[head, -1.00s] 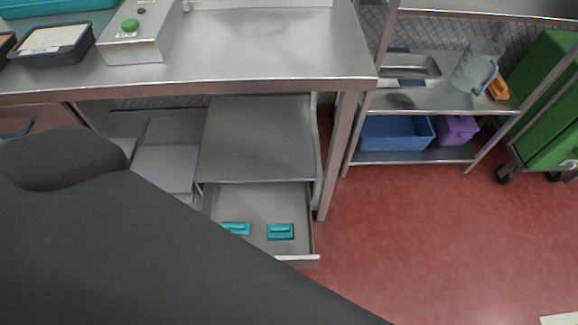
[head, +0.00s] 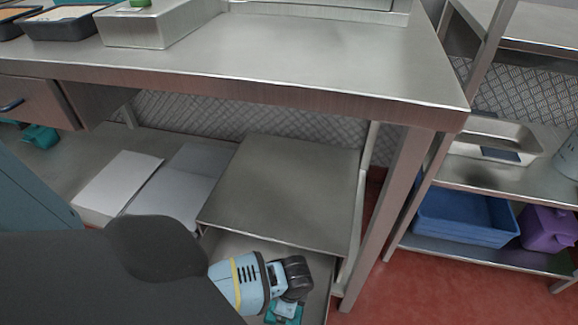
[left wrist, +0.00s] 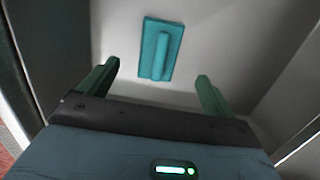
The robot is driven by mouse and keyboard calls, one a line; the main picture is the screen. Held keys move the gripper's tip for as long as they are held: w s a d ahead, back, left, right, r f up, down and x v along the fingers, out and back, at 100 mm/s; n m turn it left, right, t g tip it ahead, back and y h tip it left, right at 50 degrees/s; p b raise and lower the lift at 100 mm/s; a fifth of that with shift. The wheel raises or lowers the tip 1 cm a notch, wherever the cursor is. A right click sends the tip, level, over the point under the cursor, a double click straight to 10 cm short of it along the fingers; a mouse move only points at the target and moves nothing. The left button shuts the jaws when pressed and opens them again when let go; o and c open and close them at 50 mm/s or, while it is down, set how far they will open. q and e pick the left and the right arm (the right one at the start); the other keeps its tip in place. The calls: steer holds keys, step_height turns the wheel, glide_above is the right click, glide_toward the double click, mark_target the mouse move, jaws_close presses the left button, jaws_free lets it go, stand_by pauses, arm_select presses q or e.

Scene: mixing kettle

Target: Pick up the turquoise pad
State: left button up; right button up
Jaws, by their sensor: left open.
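The turquoise pad (left wrist: 161,49), a flat plate with a raised bar handle, lies on the grey floor of the open drawer (head: 318,270). In the left wrist view it is ahead of my left gripper (left wrist: 157,88), roughly centred between the two green fingers. The fingers are open, empty and apart from the pad. In the head view my left gripper (head: 284,311) reaches down into the drawer at the lower edge, and the pads there are mostly hidden or hard to tell from the fingers. My right gripper is not in view.
A metal table (head: 300,55) overhangs the drawer, with a flat metal top (head: 285,190) over the drawer's back. The drawer walls are close around my gripper. A table leg (head: 385,215) stands to the right. A blue bin (head: 465,218) and purple container (head: 548,230) sit further right.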

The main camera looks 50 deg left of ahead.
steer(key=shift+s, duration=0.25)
arm_select(q)
steer(key=shift+f, duration=0.4)
steer(key=shift+s+a+f+b, duration=0.1)
steer(key=shift+f+b, duration=0.55)
steer(key=shift+f, duration=0.2)
steer(key=shift+s+a+f+b, duration=0.1)
steer(key=shift+f+b, duration=1.4)
steer(key=shift+f, duration=1.2)
steer(key=shift+r, duration=0.1)
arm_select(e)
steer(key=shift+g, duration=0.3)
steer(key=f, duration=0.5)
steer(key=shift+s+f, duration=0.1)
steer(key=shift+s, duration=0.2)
arm_select(q)
steer(key=c, duration=1.2)
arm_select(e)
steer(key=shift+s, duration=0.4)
